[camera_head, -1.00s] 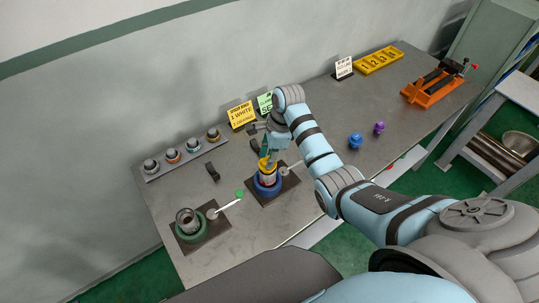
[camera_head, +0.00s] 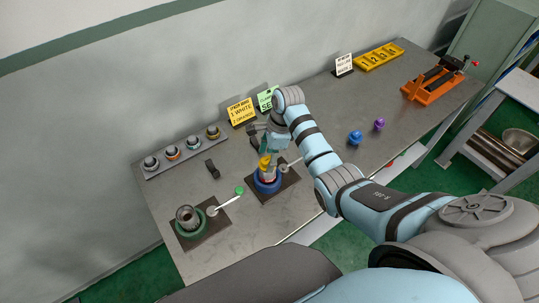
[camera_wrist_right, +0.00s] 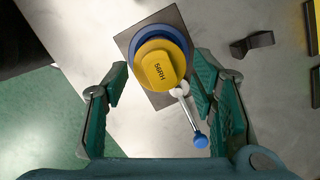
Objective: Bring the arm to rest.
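My right gripper (camera_wrist_right: 160,92) is open, its two teal-padded fingers spread wide in the right wrist view. In the head view my right gripper (camera_head: 270,149) hangs above the blue vise (camera_head: 268,184) on a dark plate. A yellow-topped piece (camera_head: 265,163) stands upright in that vise. In the right wrist view the yellow top (camera_wrist_right: 160,66) carries dark lettering and lies ahead of the fingers, with the blue vise ring (camera_wrist_right: 137,42) behind it. I see no finger touching it. The vise's blue-tipped handle (camera_wrist_right: 193,120) sticks out near the right finger. My left gripper is not in view.
A green vise (camera_head: 189,225) with a grey pipe stands at the table's front left. A grey rack (camera_head: 187,154) with several fittings, a yellow sign (camera_head: 241,112) and a green sign line the back. Blue (camera_head: 355,138) and purple (camera_head: 379,124) pieces and an orange vise (camera_head: 434,86) are rightward.

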